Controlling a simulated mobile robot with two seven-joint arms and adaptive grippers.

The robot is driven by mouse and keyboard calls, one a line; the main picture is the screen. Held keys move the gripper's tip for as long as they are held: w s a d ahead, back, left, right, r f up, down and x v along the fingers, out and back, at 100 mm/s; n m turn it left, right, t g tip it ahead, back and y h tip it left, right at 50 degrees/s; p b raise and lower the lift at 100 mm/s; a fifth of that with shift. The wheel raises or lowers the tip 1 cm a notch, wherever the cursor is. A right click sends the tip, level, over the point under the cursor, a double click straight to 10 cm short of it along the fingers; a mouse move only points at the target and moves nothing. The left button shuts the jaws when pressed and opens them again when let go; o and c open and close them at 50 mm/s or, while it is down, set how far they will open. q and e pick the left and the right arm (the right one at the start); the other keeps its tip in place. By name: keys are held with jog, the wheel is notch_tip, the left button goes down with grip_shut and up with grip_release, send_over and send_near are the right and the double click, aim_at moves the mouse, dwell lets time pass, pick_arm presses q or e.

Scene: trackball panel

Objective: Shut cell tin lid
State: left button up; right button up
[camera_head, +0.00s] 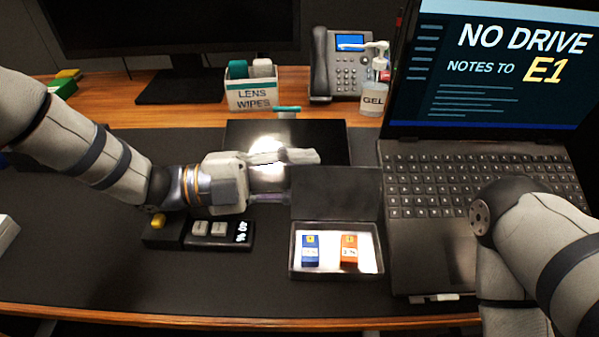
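The cell tin (293,268) is a shallow dark metal box near the front edge of the desk mat. Its dark lid (336,194) stands open at the tin's back side. Inside lie a blue cell (311,251) and an orange cell (349,252) on a bright floor. My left gripper (303,176) points right, just left of and behind the lid. Its fingers look apart, with a shiny rounded surface showing between them; I cannot tell whether it touches the lid. My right arm comes in at the right, over the laptop's corner; its gripper is not in view.
A laptop (430,220) stands close to the tin's right side. A small button box (220,234) with a display lies to the left. A dark panel (335,135) is behind the gripper. A wipes box (252,95), phone (340,65) and gel bottle (373,101) stand farther back.

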pick_arm(q)
jog(key=c, duration=0.8)
jog(key=shift+f, duration=0.1)
grip_shut()
jog(key=shift+s+f, duration=0.2)
jog(key=shift+f, duration=0.15)
jog(key=o, duration=0.8)
grip_release()
jog(key=shift+r, duration=0.15)
jog(key=shift+w+r, duration=0.2)
jog(key=shift+r, duration=0.05)
jog(key=shift+r, duration=0.15)
notch_tip(320, 180, up, 10)
